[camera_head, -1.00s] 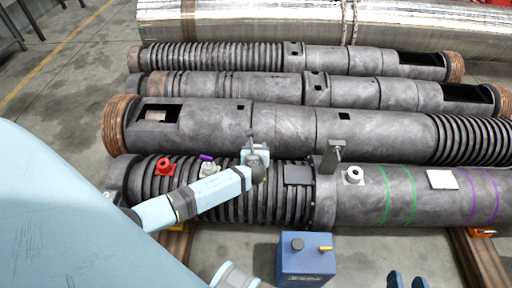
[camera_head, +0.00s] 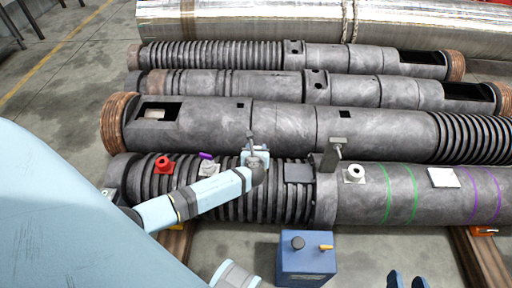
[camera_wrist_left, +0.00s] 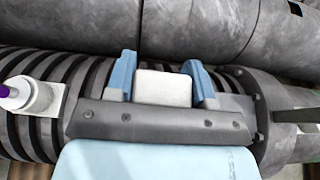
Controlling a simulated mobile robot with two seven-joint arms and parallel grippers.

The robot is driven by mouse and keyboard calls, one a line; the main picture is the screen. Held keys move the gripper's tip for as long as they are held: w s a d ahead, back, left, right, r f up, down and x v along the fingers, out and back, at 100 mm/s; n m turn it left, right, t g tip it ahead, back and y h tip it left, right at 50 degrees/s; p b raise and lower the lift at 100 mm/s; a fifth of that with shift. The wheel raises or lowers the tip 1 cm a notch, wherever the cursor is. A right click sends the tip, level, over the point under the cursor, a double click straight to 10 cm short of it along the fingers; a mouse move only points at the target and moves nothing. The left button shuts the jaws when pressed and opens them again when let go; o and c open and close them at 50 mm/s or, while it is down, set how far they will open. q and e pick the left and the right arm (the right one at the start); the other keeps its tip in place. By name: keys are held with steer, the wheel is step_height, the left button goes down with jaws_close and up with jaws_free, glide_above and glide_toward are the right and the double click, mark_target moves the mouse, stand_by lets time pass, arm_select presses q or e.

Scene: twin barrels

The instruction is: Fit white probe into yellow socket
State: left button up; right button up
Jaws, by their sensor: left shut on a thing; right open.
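My left gripper (camera_head: 256,152) is over the ribbed part of the nearest barrel (camera_head: 265,200). It is shut on a pale block (camera_wrist_left: 164,88), held between the blue fingers in the left wrist view. I take this block for the white probe; its lower end is hidden. I cannot make out a yellow socket in either view, and the arm hides part of the barrel. My right gripper (camera_head: 408,281) is open and empty at the bottom edge of the head view, well clear of the barrel.
A red fitting (camera_head: 163,165), a purple-tipped piece (camera_head: 206,156) and a white round fitting (camera_head: 354,173) are on the nearest barrel. A grey upright bracket (camera_head: 334,154) stands right of my left gripper. A blue box (camera_head: 306,262) with a yellow peg stands in front.

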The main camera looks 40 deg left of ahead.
arm_select(q)
steer(key=shift+f+b, duration=0.45)
steer(key=shift+f, duration=0.45)
arm_select(e)
steer(key=shift+f, duration=0.55)
arm_select(q)
steer(key=o, duration=1)
steer(key=shift+f, duration=0.1)
steer(key=shift+s, duration=0.1)
steer(key=p+v, duration=0.4)
steer(key=v, duration=0.9)
steer(key=shift+s+d, duration=0.15)
steer(key=shift+s, duration=0.1)
arm_select(e)
steer(key=shift+s+d+f+g+h, duration=0.4)
steer(key=shift+d+f+g, duration=0.1)
steer(key=shift+f, duration=0.15)
steer(key=shift+s+d+f+g+h, duration=0.3)
steer(key=shift+s+d+f+g, duration=0.15)
steer(key=shift+f, duration=0.15)
steer(key=shift+w, duration=0.1)
